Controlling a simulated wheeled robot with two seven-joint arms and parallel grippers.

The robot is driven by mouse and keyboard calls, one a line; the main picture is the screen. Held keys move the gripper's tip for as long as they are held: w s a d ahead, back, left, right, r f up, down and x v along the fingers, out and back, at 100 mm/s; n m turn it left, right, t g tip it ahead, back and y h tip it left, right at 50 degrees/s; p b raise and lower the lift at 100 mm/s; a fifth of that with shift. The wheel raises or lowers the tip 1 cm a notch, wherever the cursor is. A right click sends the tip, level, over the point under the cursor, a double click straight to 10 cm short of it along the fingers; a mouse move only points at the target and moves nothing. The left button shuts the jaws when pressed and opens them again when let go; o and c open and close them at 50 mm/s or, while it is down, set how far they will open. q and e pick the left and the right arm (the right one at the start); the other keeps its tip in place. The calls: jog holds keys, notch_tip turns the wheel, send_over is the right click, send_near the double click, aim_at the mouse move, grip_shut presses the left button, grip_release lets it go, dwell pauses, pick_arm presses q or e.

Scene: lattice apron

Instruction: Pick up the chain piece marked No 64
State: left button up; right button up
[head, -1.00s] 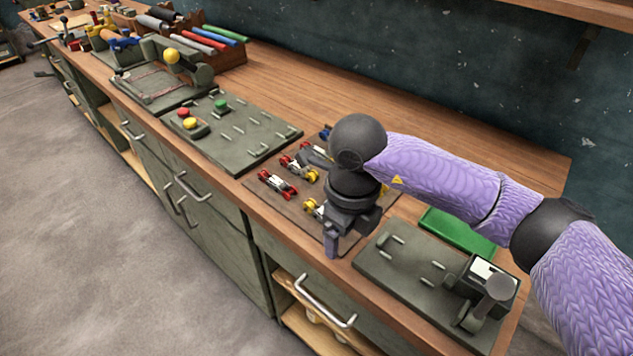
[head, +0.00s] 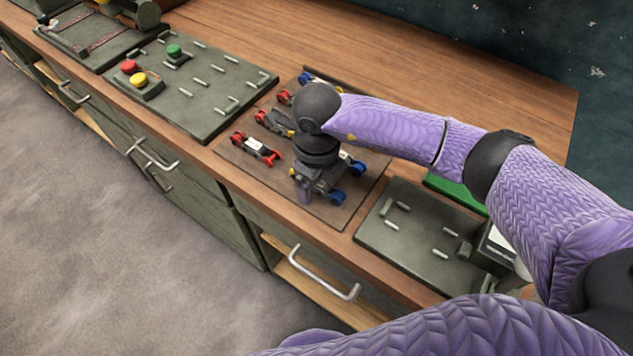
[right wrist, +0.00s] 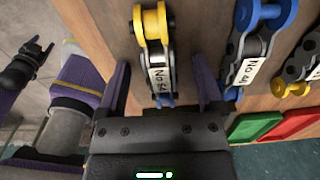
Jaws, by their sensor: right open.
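My right gripper (head: 304,196) is over the near edge of a brown board (head: 229,153), pointing down. In the right wrist view its fingers (right wrist: 162,88) stand open on either side of a grey chain piece (right wrist: 154,50). That piece has a yellow end and a blue end, and its white label appears to read No 64. I cannot tell whether the fingers touch it. My left gripper appears at the left of the right wrist view (right wrist: 25,65), too unclear to judge.
A red-ended chain piece (head: 255,149) and others lie further left on the board. A green plate with pegs and buttons (head: 205,105) is left of it, another pegged plate (head: 410,235) right. A green tray (head: 455,190) lies behind. The back bench is clear.

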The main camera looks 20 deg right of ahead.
jog(key=shift+c, duration=0.3)
grip_shut()
